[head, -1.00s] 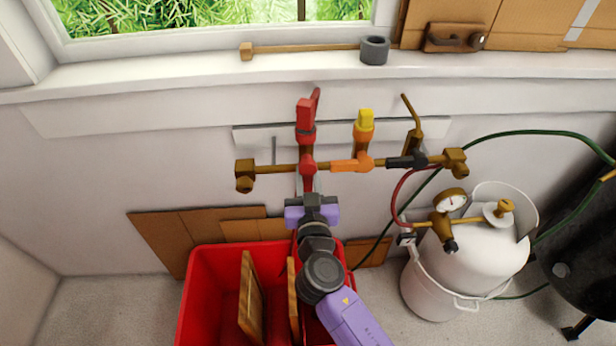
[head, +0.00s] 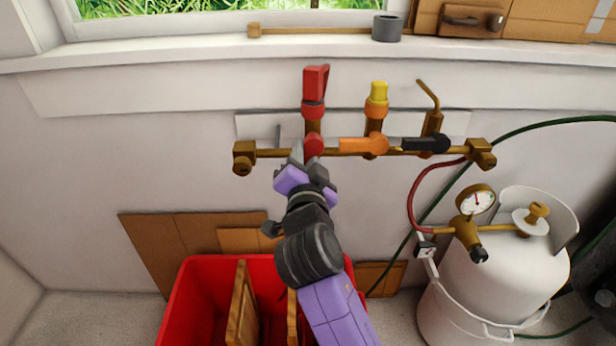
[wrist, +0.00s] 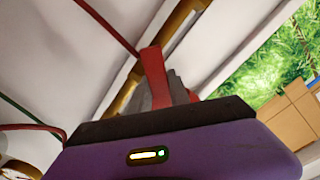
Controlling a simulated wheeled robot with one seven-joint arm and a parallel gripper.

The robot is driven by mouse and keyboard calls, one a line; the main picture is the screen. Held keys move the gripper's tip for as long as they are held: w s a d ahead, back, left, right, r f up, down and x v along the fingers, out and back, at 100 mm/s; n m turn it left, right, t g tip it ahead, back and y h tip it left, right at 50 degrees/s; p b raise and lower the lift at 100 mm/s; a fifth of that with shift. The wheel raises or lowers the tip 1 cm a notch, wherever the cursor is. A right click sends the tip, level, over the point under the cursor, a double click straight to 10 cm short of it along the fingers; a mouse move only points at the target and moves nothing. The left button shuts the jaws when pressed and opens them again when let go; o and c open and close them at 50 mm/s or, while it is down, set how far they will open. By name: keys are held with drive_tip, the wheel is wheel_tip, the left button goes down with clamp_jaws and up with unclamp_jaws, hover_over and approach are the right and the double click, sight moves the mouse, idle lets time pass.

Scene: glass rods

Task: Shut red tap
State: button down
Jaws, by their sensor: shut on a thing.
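The red tap (head: 313,110) is on the brass pipe below the window sill, leftmost of the coloured taps. Its red hub (head: 314,145) shows just above and right of my gripper (head: 297,158). In the wrist view a red lever (wrist: 155,72) runs down to the grey fingers of my gripper (wrist: 168,92), which are shut on it. My gripper reaches up from below, tilted to the left, and hides most of the lever in the head view.
An orange tap with a yellow top (head: 376,110) and a black-handled brass valve (head: 426,143) sit to the right. A white gas cylinder (head: 505,260) with gauge and hoses stands lower right. A red bin (head: 190,300) is below my arm.

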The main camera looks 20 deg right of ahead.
drive_tip(key=m+b, duration=0.2)
drive_tip(key=b, duration=0.1)
drive_tip(key=m+b, duration=0.2)
drive_tip(key=b, duration=0.1)
drive_tip(key=shift+a+m+b, duration=0.3)
drive_tip(key=shift+a, duration=0.1)
drive_tip(key=m+b, duration=0.1)
drive_tip(key=r+m+b, duration=0.1)
drive_tip(key=m+b, duration=0.1)
drive_tip(key=shift+w+a, duration=0.1)
drive_tip(key=shift+r+m+b, duration=0.4)
drive_tip(key=shift+m+b, duration=0.7)
drive_tip(key=shift+m, duration=0.1)
drive_tip(key=shift+r, duration=0.15)
drive_tip(key=c, duration=1.2)
unclamp_jaws()
drive_tip(key=p+v, duration=0.1)
drive_tip(key=v, duration=0.6)
drive_tip(key=shift+s, duration=0.35)
